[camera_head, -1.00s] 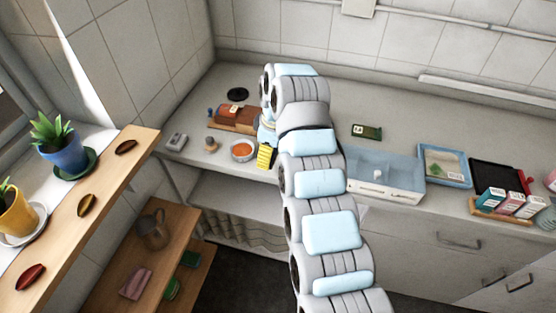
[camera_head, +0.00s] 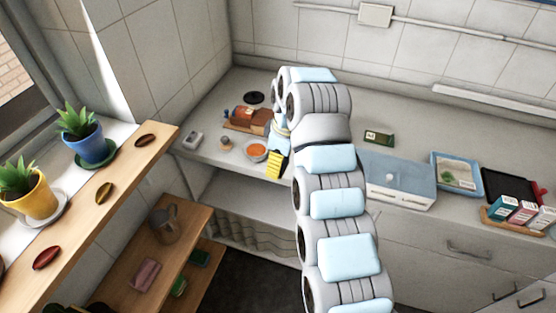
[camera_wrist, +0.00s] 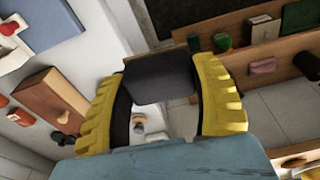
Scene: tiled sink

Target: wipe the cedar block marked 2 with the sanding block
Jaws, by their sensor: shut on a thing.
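My gripper (camera_wrist: 160,72) has yellow ribbed fingers shut on a dark grey block, which looks like the sanding block (camera_wrist: 158,80). In the head view my gripper (camera_head: 277,164) is at the counter's front edge, just right of an orange-filled bowl; the held block cannot be made out there. A reddish-brown wooden block (camera_wrist: 52,98), likely a cedar block, is left of the fingers in the wrist view, apart from the held block. In the head view brown wood (camera_head: 256,121) lies at the counter's back left, beside my arm. I cannot read a 2 on it.
The bowl (camera_head: 256,150), a small grey box (camera_head: 192,140) and a dark disc (camera_head: 254,98) are on the left counter. A plant shelf (camera_head: 100,200) runs along the left.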

